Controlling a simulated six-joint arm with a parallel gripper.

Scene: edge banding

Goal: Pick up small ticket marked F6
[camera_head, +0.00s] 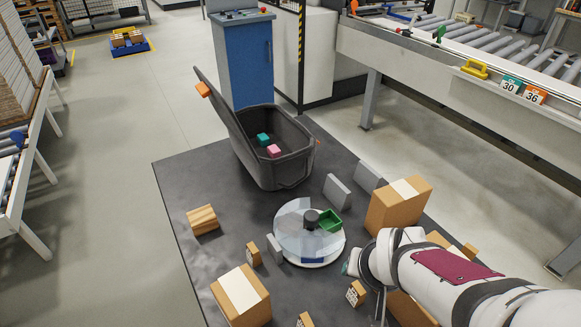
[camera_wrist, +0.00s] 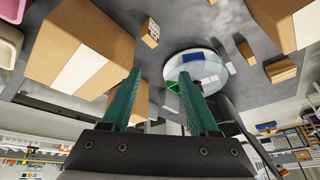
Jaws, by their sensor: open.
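I cannot make out any ticket reading F6. Small brown boxes with dark printed marks stand on the dark mat (camera_head: 190,265): one (camera_head: 357,293) just below my gripper in the head view, one (camera_head: 305,320) at the bottom edge, and one (camera_head: 253,254) left of the round turntable (camera_head: 310,262). The marks are too small to read. My gripper (camera_head: 351,264) is mostly hidden behind my wrist in the head view. In the wrist view its two green fingers (camera_wrist: 160,78) are apart with nothing held between them. A small marked box (camera_wrist: 150,32) shows beyond the fingertips.
The turntable holds a green tray (camera_head: 328,220) and clear dividers. A large carton (camera_head: 398,205) and grey blocks (camera_head: 337,190) stand close by. Another carton (camera_head: 241,296) is at front left. A grey open bin (camera_head: 273,165) stands behind. The mat's left side is mostly free.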

